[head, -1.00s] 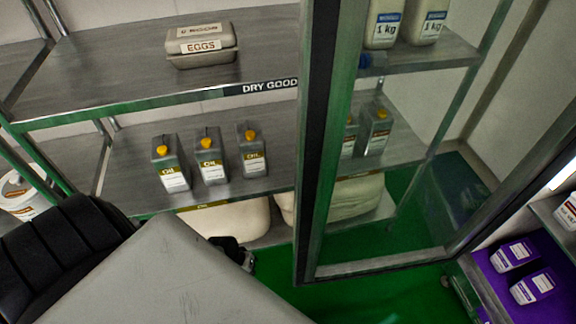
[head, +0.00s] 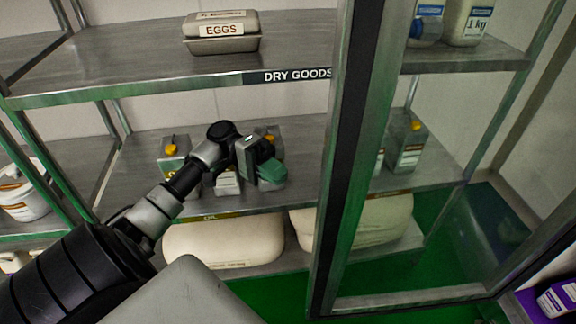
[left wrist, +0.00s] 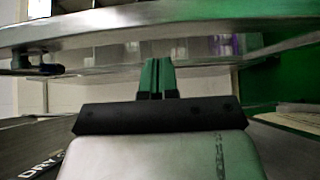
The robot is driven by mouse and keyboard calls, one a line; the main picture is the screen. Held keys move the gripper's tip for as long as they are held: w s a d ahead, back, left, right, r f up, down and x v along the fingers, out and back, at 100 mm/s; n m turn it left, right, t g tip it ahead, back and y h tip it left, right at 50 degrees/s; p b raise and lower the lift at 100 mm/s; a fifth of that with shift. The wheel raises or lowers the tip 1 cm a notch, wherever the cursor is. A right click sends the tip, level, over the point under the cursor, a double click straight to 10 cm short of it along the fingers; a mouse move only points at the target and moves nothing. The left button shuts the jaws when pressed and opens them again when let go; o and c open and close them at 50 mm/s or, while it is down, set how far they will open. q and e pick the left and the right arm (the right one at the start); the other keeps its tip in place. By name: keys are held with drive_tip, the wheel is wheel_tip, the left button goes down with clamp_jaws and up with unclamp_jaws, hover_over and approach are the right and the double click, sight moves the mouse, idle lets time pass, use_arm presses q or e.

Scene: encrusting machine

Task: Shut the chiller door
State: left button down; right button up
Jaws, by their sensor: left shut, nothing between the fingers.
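The glass chiller door (head: 346,160) stands open in the head view. Its metal and dark frame edge runs from top to bottom right of centre, and shelves show through its pane. My left gripper (head: 270,174) is to the left of this edge, apart from it, in front of the oil cans on the middle shelf. Its green fingers are together with nothing between them. The left wrist view also shows the shut fingers (left wrist: 157,76), below a pale metal bar that I cannot identify surely. My right gripper is not in view.
A metal shelf (head: 120,75) marked DRY GOODS holds an egg box (head: 222,38). Oil cans (head: 172,152) stand below it, and pale sacks (head: 225,243) lie lower. Purple-labelled containers (head: 560,298) are at the lower right. Green floor (head: 400,285) shows beneath the door.

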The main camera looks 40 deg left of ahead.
use_arm(q)
drive_tip(key=d, duration=0.8)
drive_tip(key=shift+d, duration=0.2)
drive_tip(key=shift+s+f, duration=0.1)
drive_tip(key=shift+s, duration=0.05)
